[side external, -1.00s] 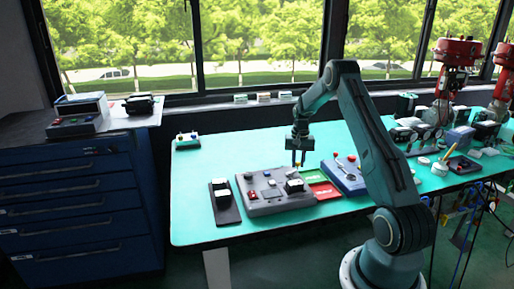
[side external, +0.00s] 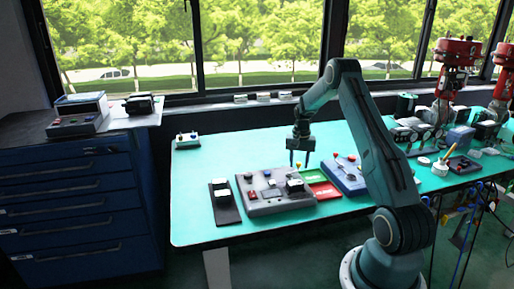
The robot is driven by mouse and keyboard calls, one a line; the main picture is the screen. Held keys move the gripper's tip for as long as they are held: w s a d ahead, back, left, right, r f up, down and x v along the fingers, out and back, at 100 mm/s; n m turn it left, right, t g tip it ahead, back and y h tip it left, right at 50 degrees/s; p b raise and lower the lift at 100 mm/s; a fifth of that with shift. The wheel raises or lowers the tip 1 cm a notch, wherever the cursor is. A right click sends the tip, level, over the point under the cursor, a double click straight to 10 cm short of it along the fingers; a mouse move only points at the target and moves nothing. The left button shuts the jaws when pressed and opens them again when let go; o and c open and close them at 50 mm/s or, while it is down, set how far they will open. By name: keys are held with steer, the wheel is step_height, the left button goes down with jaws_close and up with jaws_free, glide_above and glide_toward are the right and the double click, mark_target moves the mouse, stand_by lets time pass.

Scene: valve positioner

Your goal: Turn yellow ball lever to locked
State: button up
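My gripper (side external: 299,163) hangs above the far right corner of the grey panel box, pointing down. Its two fingers are spread apart, with nothing seen between them. A tiny yellow spot (side external: 297,167), which looks like the yellow ball lever, shows just below the fingers, near the black-and-white device on the box. It is too small to tell its angle or whether a finger touches it. The grey panel box (side external: 268,208) lies on the teal table and carries red and dark controls.
A blue box (side external: 344,178) with small coloured levers stands to the right. Green (side external: 313,176) and red (side external: 325,191) plates lie between the boxes. A black-based device (side external: 226,211) lies left of the grey box. The table's left part (side external: 195,185) is mostly clear.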

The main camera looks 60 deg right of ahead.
mark_target(299, 163)
step_height(299, 163, up, 14)
stand_by(0.9)
steer(key=a+r+n+t, duration=0.1)
steer(key=a+r+n, duration=0.1)
steer(key=a+r, duration=0.45)
steer(key=a+r+n+t+h, duration=0.1)
steer(key=a+r+n, duration=0.15)
steer(key=a, duration=0.75)
steer(key=a+r+n, duration=0.2)
steer(key=a+r, duration=0.4)
steer(key=a, duration=0.3)
steer(key=s+a+f+n+t+y, duration=0.1)
steer(key=s+a+n, duration=0.6)
steer(key=s+a, duration=1)
steer(key=f+t, duration=0.1)
steer(key=t, duration=0.1)
steer(key=shift+s+a+n+t, duration=0.2)
steer(key=shift+s+n+t, duration=0.1)
steer(key=shift+s+n, duration=0.1)
